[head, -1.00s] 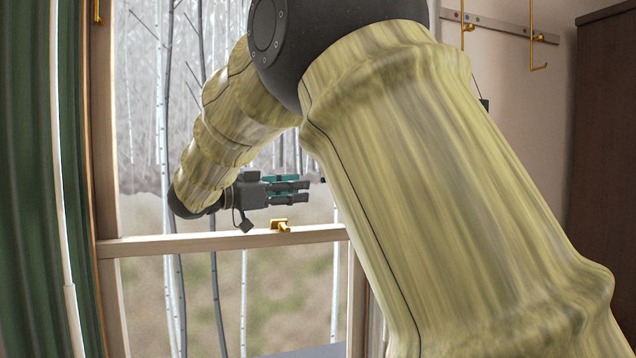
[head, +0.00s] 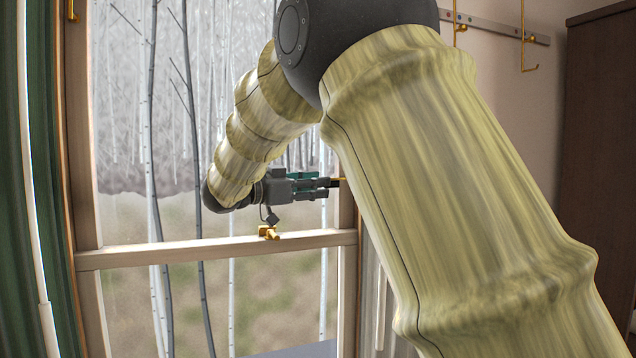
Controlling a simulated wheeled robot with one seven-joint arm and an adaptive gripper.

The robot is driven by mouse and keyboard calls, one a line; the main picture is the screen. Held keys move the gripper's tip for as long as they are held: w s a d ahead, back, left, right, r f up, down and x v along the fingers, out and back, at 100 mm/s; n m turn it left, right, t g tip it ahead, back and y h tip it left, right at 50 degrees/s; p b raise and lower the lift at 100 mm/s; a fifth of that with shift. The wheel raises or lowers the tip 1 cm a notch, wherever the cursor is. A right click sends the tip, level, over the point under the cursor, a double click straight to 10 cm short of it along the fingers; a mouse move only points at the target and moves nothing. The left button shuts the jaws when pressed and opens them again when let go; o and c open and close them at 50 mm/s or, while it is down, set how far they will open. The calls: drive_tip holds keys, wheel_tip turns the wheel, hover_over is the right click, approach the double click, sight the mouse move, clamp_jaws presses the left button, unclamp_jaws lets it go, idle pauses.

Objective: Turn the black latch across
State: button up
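My gripper (head: 326,189) is dark grey with teal parts, and its fingers point right towards the window's right-hand upright. A small black piece (head: 336,183), which looks like the black latch, shows at the fingertips with a thin gold part (head: 343,180) beside it. Most of the latch is hidden, and my upper arm covers the area just to the right. The two fingers are seen side-on, one above the other. I cannot tell whether they touch the latch or close on it.
A brass fitting (head: 268,232) sits on the window's wooden cross rail (head: 200,249), just below my gripper. A green curtain (head: 14,200) hangs at the left. A hook rail (head: 490,27) and a dark wooden cabinet (head: 605,140) are at the right.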

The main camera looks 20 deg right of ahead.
drive_tip(key=shift+w+d+f, duration=0.1)
drive_tip(key=shift+w+d, duration=0.1)
drive_tip(key=shift+d, duration=0.4)
clamp_jaws()
